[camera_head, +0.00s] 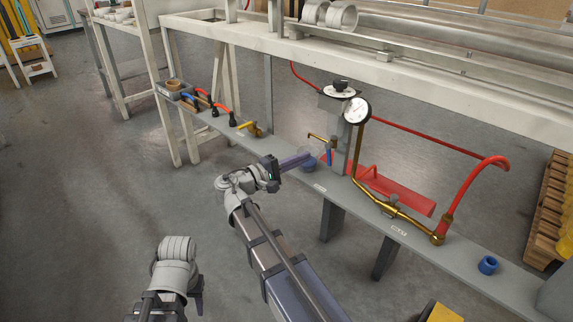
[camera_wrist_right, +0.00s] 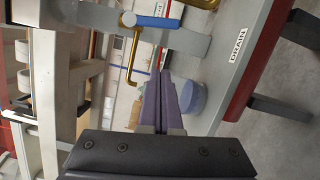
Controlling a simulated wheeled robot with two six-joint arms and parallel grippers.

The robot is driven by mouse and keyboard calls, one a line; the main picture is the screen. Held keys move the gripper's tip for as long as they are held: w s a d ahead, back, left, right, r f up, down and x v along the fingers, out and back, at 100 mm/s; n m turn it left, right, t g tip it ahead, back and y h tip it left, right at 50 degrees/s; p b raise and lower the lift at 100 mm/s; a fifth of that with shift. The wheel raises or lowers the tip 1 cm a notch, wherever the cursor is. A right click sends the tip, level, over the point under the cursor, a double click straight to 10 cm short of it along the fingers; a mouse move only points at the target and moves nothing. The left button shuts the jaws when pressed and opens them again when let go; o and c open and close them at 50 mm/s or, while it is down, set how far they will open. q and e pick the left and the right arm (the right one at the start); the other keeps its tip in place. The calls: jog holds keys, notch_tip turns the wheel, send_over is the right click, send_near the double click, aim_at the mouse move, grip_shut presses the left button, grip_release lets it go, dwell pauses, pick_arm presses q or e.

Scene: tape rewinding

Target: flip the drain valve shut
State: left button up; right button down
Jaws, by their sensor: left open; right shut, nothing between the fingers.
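The drain valve is a brass piece with a blue lever (camera_head: 330,157) hanging down by the upright post. In the right wrist view its blue lever (camera_wrist_right: 158,22) and bent brass spout (camera_wrist_right: 132,62) lie beyond the fingertips. My right gripper (camera_head: 308,155) is shut and empty, its purple fingers just left of the lever, with a visible gap in the wrist view. The fingers (camera_wrist_right: 160,75) partly hide a blue cup (camera_wrist_right: 193,97) standing below the spout. My left gripper (camera_head: 198,287) is open, low at the left and far from the valve; its fingers are hard to make out.
The gauge (camera_head: 357,110) and brass pipe (camera_head: 375,195) stand right of the valve. A yellow-handled valve (camera_head: 249,127) and hoses sit further left on the narrow shelf. A blue ring (camera_head: 488,265) sits at right. Floor at left is clear.

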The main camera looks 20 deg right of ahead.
aim_at(330, 154)
pick_arm(q)
jog(key=shift+r+p, duration=0.3)
jog(key=shift+r, duration=0.1)
pick_arm(e)
jog(key=shift+s+d+r, duration=0.2)
jog(key=shift+s+d, duration=0.5)
jog(key=shift+s, duration=0.2)
jog(key=shift+s+d+r, duration=0.15)
jog(key=shift+s+d, duration=0.5)
jog(key=shift+s, duration=0.2)
